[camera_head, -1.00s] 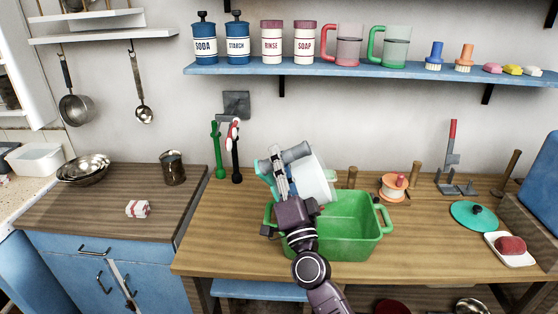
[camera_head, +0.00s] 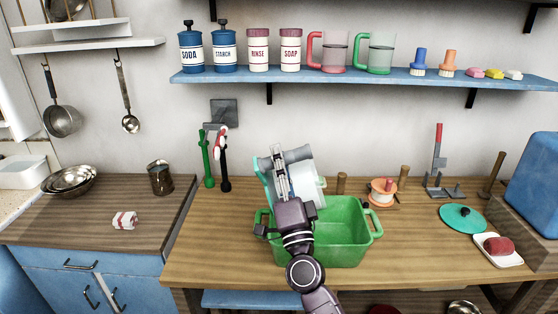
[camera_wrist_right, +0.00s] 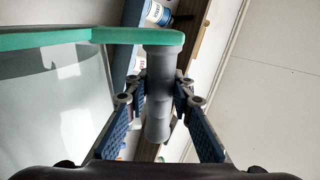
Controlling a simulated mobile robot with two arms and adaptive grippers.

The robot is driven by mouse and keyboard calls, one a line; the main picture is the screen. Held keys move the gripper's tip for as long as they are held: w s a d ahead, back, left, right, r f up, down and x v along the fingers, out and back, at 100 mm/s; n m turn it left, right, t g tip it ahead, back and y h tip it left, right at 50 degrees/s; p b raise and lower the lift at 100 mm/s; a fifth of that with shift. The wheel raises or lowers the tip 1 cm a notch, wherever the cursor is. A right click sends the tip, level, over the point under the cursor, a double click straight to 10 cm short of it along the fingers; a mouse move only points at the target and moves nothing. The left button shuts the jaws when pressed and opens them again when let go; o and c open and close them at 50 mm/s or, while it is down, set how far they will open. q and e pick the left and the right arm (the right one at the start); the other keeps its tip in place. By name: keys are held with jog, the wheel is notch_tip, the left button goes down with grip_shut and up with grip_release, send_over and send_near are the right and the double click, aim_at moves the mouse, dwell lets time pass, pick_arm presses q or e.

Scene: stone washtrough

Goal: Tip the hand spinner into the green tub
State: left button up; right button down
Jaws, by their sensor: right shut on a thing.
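The hand spinner (camera_head: 306,180) has a pale drum, a teal edge and a grey handle. It is held tilted over the back left part of the green tub (camera_head: 352,245). My right gripper (camera_head: 279,166) is shut on its grey handle, which in the right wrist view (camera_wrist_right: 160,95) stands between the two blue-padded fingers. The teal rim and clear drum wall show at left there. The tub stands on the wooden counter, and the part of its inside that I see looks empty. My arm and the spinner hide its left back part. My left gripper is not in view.
A wooden peg (camera_head: 341,183) and an orange spool-like item (camera_head: 382,191) stand behind the tub. A teal lid (camera_head: 462,217) and a soap dish (camera_head: 497,249) lie to the right. Green and black taps (camera_head: 206,160) are at the back left. The counter left of the tub is clear.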

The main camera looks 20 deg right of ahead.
aim_at(301, 160)
jog(key=shift+r, duration=0.15)
jog(key=shift+s+d+r+m+h, duration=0.2)
jog(key=shift+d+m+h, duration=0.55)
jog(key=shift+m, duration=0.15)
jog(key=shift+s+d+r+m+h+b, duration=0.1)
jog(key=shift+d+r+m+h+b, duration=0.15)
jog(key=shift+d+m, duration=0.25)
jog(key=shift+s+d+r+m+h+b, duration=0.1)
jog(key=shift+d+m+h, duration=0.2)
jog(key=shift+d+m, duration=0.15)
jog(key=shift+s+d+m+h, duration=0.15)
jog(key=shift+d+m+h, duration=0.45)
jog(key=shift+m, duration=0.15)
